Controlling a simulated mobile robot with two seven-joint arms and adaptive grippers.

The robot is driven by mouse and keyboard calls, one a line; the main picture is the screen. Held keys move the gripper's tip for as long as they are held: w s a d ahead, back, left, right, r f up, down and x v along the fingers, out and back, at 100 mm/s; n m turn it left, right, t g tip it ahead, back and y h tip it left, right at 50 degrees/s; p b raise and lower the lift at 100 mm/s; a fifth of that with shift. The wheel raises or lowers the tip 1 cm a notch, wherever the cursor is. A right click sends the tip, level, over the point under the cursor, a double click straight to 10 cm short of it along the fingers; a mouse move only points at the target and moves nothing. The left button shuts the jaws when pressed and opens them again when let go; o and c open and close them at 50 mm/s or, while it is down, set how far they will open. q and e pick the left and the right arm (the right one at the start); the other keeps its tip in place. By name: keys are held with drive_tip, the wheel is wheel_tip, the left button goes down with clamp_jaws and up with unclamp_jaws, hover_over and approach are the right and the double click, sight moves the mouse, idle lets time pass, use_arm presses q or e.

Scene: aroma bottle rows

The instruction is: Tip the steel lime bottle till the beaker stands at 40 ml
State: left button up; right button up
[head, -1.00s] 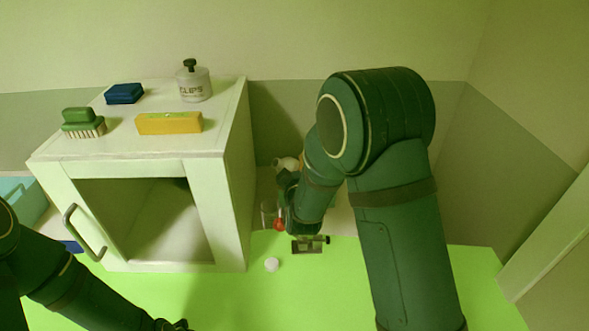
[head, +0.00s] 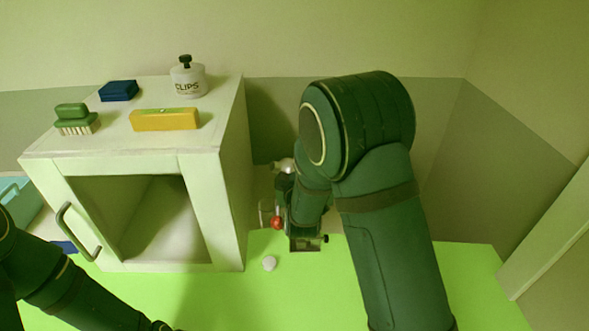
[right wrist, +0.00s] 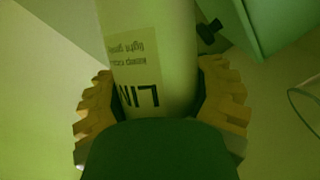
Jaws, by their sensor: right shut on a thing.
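The lime bottle (right wrist: 150,60) fills the middle of the right wrist view, with part of its label, "LIM", upside down. My right gripper (right wrist: 160,100) is shut around it, a yellow ridged finger on each side. In the head view only a pale end of the bottle (head: 284,165) shows past my right arm; its exact tilt is hard to tell. A clear glass beaker (head: 265,212) stands by the cabinet, partly hidden by my right gripper. Its rim (right wrist: 303,108) shows in the right wrist view. Its level cannot be read. My left gripper (head: 165,327) is mostly cut off.
A white cabinet (head: 231,180) with an open front stands left of the beaker. On top are a brush (head: 75,118), blue block (head: 119,91), yellow block (head: 165,120) and CLIPS jar (head: 188,80). A red ball (head: 277,223) and white disc (head: 269,263) are in front.

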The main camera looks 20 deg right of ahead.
drive_tip(key=shift+f+n, duration=0.15)
drive_tip(key=shift+n, duration=0.25)
drive_tip(key=shift+d, duration=0.1)
drive_tip(key=shift+d+r+n+t, duration=0.1)
drive_tip(key=shift+r+n+t, duration=0.1)
drive_tip(key=shift+n+t, duration=0.25)
drive_tip(key=shift+r+n+h, duration=0.1)
drive_tip(key=shift+n+h, duration=0.2)
drive_tip(key=shift+n, duration=0.05)
idle(1.1)
drive_tip(key=shift+n+t, duration=0.25)
drive_tip(key=shift+n, duration=0.35)
idle(1.4)
